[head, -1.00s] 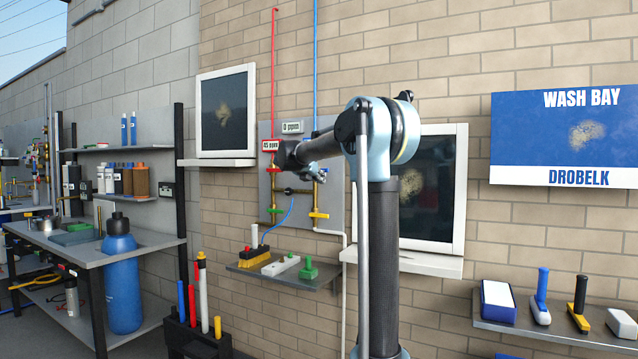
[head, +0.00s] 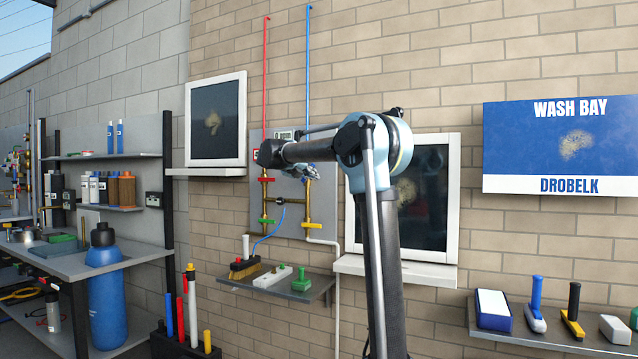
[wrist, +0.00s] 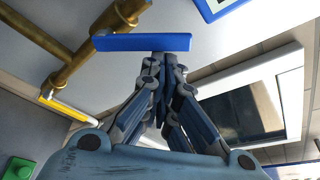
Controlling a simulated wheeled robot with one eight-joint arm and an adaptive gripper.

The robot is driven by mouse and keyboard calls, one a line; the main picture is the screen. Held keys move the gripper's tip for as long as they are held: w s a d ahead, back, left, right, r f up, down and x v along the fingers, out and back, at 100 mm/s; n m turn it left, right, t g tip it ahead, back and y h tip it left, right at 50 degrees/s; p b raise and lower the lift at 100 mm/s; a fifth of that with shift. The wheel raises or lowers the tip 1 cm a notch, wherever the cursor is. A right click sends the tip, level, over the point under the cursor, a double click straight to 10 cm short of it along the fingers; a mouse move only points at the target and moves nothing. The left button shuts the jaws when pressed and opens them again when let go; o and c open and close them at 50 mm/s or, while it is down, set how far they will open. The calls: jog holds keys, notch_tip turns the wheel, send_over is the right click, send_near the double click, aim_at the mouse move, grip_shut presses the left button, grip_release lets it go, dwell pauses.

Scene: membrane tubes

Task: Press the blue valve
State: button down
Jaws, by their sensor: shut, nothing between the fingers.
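The blue valve shows in the wrist view as a flat blue bar handle (wrist: 200,42) at the top middle, close to a brass pipe. My gripper (wrist: 168,62) is shut and empty, with its fingertips at the lower edge of the blue handle in the picture. I cannot tell whether they touch it. In the head view my gripper (head: 310,172) is at the upper part of the right pipe on the valve panel. The blue handle is mostly hidden or too small there.
A red handle (head: 266,180) and a green handle (head: 266,221) sit on the left pipe. A yellow handle (head: 312,225) sits below my gripper on the right pipe. A shelf (head: 310,290) with brushes is below. A framed window (head: 425,200) is close on the right.

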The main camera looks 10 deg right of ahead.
jog(key=shift+w+a+r, duration=0.4)
jog(key=shift+a+r, duration=0.25)
jog(key=shift+r, duration=0.1)
jog(key=shift+w+a+r, duration=0.35)
jog(key=shift+a+r, duration=0.25)
jog(key=shift+r, duration=0.1)
jog(key=s+a, duration=0.4)
jog(key=s, duration=0.4)
jog(key=shift+a, duration=0.15)
dwell(0.4)
jog(key=shift+s+f, duration=0.1)
jog(key=shift+s, duration=0.05)
dwell(0.3)
